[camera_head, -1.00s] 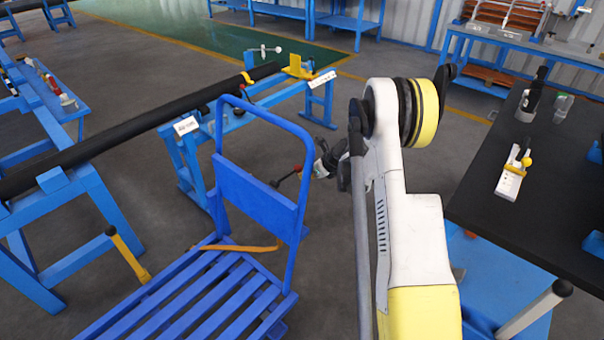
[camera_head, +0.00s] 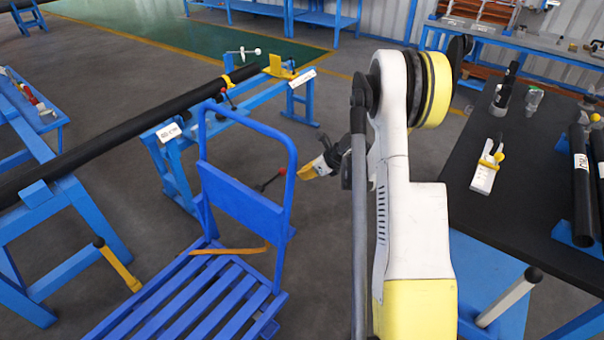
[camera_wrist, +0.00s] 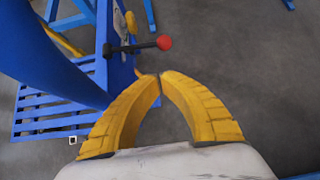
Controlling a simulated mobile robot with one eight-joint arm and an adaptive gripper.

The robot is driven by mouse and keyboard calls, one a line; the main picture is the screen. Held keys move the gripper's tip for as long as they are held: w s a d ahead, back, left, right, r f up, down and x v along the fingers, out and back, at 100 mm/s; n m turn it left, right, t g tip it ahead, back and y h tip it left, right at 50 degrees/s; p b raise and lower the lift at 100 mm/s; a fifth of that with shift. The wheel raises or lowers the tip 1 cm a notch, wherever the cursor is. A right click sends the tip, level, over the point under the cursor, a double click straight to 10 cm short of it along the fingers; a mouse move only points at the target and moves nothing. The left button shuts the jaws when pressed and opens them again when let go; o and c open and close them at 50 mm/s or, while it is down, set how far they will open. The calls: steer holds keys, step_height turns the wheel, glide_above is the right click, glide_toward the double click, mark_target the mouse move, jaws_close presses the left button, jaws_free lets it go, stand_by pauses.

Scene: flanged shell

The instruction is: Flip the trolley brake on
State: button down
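The blue trolley (camera_head: 243,204) stands left of my arm, with its upright frame and slatted deck. A dark lever with a red ball end (camera_head: 283,171) sticks out from the right side of the trolley's frame. In the wrist view the red ball (camera_wrist: 163,42) is just beyond my fingertips, with a gap, and its rod runs left to the blue frame. My gripper (camera_head: 303,174) is right of the ball. In the wrist view its yellow fingers (camera_wrist: 160,76) meet at the tips with nothing between them.
A blue stand (camera_head: 170,150) carrying a long black pipe (camera_head: 110,138) is behind and left of the trolley. A black-topped table (camera_head: 470,215) stands to the right with tubes and tools. An orange strap (camera_head: 235,250) lies on the trolley deck. Grey floor is open behind the trolley.

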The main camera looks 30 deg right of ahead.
mark_target(272, 180)
step_height(272, 180, down, 8)
steer(key=m+y+p, duration=0.1)
steer(key=m+y, duration=0.2)
steer(key=y, duration=0.1)
steer(key=shift+d+r+t+y, duration=0.25)
steer(key=shift+d+t+y, duration=0.05)
steer(key=shift+d+y, duration=0.1)
steer(key=shift+w, duration=0.1)
steer(key=b+x, duration=0.4)
steer(key=x, duration=0.6)
steer(key=shift+w+d+r+b, duration=0.2)
steer(key=shift+w+r, duration=0.1)
steer(key=shift+r, duration=0.25)
steer(key=shift+w+d+r+b, duration=0.2)
steer(key=shift+w+r, duration=0.1)
steer(key=shift+r, duration=0.3)
steer(key=shift+w+d+r+b, duration=0.2)
steer(key=shift+w+d+r, duration=0.1)
steer(key=shift+r, duration=0.25)
steer(key=shift+r+n+h+p, duration=0.3)
steer(key=shift+r+n+h, duration=0.1)
steer(key=shift+h, duration=0.1)
